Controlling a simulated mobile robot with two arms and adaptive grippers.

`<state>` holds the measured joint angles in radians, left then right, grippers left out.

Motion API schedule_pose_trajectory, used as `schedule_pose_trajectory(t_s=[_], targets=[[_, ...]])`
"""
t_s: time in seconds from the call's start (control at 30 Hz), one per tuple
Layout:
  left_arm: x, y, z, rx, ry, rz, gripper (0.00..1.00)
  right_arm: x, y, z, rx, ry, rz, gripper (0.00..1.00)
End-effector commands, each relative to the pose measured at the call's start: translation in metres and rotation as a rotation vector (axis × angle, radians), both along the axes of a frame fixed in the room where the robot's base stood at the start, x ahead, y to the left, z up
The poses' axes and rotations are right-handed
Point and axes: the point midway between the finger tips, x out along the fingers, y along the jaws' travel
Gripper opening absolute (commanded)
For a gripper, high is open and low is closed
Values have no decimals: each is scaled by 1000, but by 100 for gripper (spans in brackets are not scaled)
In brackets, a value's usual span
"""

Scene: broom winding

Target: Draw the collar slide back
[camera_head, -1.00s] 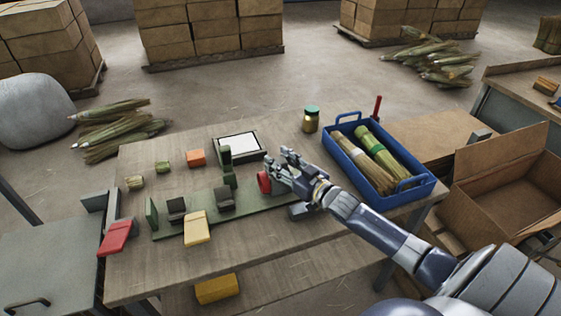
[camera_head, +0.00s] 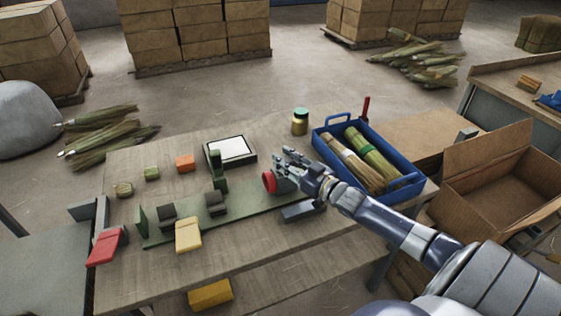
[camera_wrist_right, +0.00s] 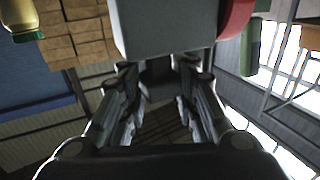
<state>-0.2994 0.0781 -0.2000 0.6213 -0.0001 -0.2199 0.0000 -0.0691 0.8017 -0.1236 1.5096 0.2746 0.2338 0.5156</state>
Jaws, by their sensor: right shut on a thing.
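The collar slide is a grey block (camera_wrist_right: 165,30) with a round red collar (camera_head: 268,181) on its left end. It sits at the right part of the long green rail base (camera_head: 240,213) on the wooden table. My right gripper (camera_head: 292,165) comes in from the right and is shut on the grey block. In the right wrist view the fingers (camera_wrist_right: 157,78) meet the block's near side, and the red collar (camera_wrist_right: 237,15) shows beside it. The green upright post (camera_head: 218,172) stands left of the collar with a gap between. My left gripper is not in view.
A blue tray (camera_head: 322,142) with broom bundles stands right, behind my right forearm. A green-lidded jar (camera_head: 300,122) and a white-topped pad (camera_head: 232,147) are at the back.

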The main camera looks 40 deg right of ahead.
Motion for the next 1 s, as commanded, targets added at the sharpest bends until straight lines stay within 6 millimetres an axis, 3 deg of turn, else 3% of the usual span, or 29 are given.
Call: schedule_pose_trajectory(t_s=[0.03, 0.07, 0.13, 0.57, 1.0], targets=[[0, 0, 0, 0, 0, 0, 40, -1, -2, -4, -4, 10, -5, 0], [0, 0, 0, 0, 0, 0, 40, -1, -3, -4, -4, 10, -5, 31], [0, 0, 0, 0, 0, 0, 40, -1, -3, -4, -4, 10, -5, 47], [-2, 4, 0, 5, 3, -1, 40, -4, -2, -2, -3, 5, -3, 48], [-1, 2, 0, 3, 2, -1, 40, -60, -11, -3, -2, 8, -4, 48]])
